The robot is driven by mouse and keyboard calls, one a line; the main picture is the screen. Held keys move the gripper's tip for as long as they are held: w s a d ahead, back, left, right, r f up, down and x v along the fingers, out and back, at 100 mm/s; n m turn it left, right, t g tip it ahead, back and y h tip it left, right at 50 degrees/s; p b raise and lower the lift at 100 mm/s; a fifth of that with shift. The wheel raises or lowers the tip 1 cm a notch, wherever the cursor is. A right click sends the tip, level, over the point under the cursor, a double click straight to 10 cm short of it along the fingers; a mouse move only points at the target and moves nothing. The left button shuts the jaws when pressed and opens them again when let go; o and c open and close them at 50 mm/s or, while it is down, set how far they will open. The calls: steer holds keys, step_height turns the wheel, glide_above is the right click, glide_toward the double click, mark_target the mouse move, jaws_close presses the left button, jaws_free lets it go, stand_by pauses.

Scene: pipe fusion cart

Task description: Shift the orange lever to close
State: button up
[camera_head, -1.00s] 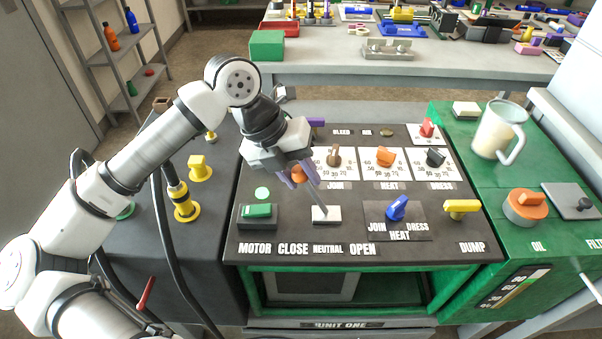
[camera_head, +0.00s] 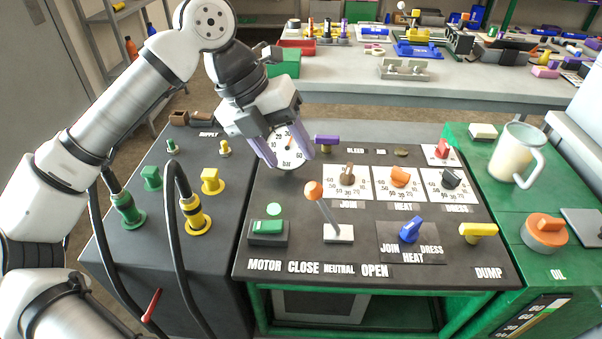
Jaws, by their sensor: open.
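The orange lever (camera_head: 314,191) is an orange ball on a grey rod. It rises from a white base (camera_head: 339,234) on the dark panel (camera_head: 290,245) and leans up and to the left. The base sits above the printed words CLOSE, NEUTRAL and OPEN; the CLOSE label (camera_head: 304,267) is at its lower left. My gripper (camera_head: 288,160) is above and to the left of the lever ball, in front of the pressure gauge (camera_head: 287,146). Its two purple fingers point down and are spread apart with nothing between them. The lever is apart from the fingers.
A green motor switch (camera_head: 269,227) is left of the lever, and a blue knob (camera_head: 410,230) and a yellow dump handle (camera_head: 478,230) are right. A purple handle (camera_head: 327,140) is close beside my gripper. Dial knobs (camera_head: 400,177) line the panel behind. Black hoses (camera_head: 176,250) run at the left.

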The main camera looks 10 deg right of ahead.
steer(key=shift+v, duration=1.75)
